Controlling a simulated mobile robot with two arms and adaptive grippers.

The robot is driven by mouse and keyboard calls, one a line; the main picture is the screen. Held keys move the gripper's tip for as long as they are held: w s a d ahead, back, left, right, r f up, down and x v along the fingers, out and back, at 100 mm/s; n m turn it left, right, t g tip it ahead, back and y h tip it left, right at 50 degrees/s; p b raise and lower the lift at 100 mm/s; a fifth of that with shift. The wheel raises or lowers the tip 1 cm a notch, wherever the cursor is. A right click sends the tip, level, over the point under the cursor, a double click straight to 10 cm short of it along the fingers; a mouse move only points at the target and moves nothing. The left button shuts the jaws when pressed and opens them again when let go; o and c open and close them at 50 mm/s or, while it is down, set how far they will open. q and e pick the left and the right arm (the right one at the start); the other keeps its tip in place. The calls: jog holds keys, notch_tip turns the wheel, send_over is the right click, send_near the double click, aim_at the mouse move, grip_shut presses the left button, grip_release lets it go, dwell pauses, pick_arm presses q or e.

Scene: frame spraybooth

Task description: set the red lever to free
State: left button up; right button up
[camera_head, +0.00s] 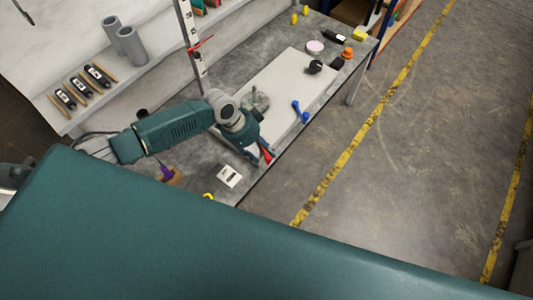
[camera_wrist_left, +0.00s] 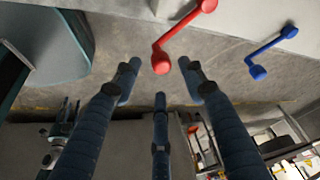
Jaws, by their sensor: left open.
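The red lever (camera_head: 267,155) shows at the front edge of the bench, partly behind my left gripper (camera_head: 257,155). In the left wrist view, the red lever (camera_wrist_left: 179,40) is a bent crank with a round knob at each end. It slants from upper right to lower left. My left gripper (camera_wrist_left: 158,80) is open and empty, and the lever's lower knob appears between and just beyond its fingertips. I cannot tell whether they touch. No setting label is legible. My right gripper is out of view.
A blue lever (camera_head: 299,111) is farther along the same edge; it also shows in the wrist view (camera_wrist_left: 271,50). A white panel (camera_head: 293,82) lies on the bench (camera_head: 243,57). A post (camera_head: 192,45) stands behind my arm. The floor (camera_head: 400,150) to the right is clear.

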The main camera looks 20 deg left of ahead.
aim_at(267, 156)
pick_arm(q)
jog(key=x, duration=0.4)
jog(key=shift+w+f, duration=0.15)
jog(key=shift+f, duration=0.3)
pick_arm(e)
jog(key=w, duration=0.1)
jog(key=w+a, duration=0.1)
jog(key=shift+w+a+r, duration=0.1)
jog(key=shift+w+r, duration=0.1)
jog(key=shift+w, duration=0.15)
pick_arm(q)
jog(key=c, duration=0.9)
grip_shut()
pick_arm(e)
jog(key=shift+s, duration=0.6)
